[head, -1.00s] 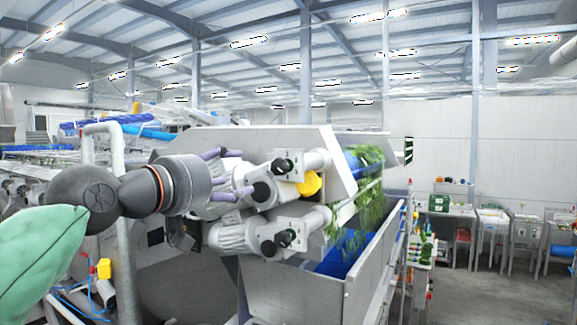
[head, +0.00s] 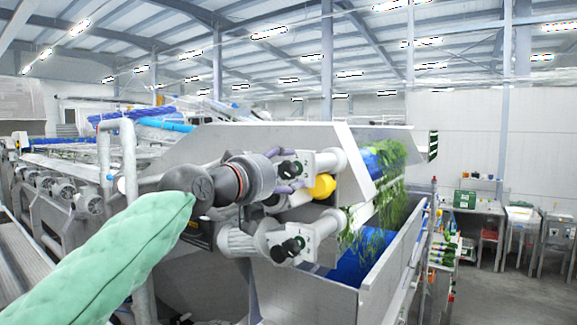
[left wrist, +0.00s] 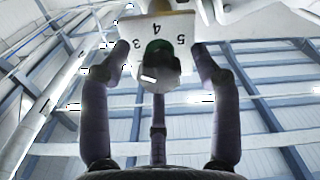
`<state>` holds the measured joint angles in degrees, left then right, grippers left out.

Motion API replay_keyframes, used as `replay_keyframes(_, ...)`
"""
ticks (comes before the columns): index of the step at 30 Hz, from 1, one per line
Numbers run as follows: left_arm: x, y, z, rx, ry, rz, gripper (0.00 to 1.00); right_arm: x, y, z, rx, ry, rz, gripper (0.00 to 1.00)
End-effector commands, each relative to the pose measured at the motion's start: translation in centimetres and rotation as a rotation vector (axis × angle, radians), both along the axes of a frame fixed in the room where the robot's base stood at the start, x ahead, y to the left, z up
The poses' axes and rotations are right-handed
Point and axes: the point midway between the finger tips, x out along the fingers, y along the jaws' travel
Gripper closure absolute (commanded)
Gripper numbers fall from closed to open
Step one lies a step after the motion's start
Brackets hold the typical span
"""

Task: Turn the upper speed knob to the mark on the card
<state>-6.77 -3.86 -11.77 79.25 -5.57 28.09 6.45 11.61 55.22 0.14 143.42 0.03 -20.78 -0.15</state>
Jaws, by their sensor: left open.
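The upper speed knob (head: 287,168) is dark and sits on the front of a pale drive box on the machine. My left gripper (head: 278,171) is at this knob. Its purple fingers (left wrist: 160,58) are spread open on both sides of the knob, with a third finger below; contact cannot be told. A lower knob (head: 293,246) sits on a second drive box beneath. I cannot make out the card. My right gripper is not in view.
Grey machine side panels (head: 240,148) surround the drives. A yellow part (head: 322,186) lies just right of the gripper. Leafy greens (head: 385,190) hang over a blue belt into a metal chute (head: 318,292). A bent pipe (head: 130,190) stands left of my arm.

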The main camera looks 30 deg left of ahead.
Motion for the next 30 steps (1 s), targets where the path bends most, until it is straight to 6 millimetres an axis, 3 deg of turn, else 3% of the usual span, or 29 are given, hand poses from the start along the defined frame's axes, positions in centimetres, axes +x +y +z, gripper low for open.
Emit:
replay_keyframes(6, 1.5, -0.1, 0.1, -0.001, -0.002, 0.001, 0.37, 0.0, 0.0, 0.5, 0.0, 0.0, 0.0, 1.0)
replay_keyframes(15, 1.7, -0.1, 0.0, 0.0, -0.002, 0.001, 0.37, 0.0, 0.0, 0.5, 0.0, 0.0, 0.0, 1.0)
replay_keyframes(21, 1.7, -0.1, 0.0, 0.0, -0.002, 0.001, 0.94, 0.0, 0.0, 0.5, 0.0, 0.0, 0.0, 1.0)
replay_keyframes(30, 1.6, -0.1, 0.1, 0.016, -0.004, 0.001, 0.94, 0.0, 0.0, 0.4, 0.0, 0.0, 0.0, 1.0)
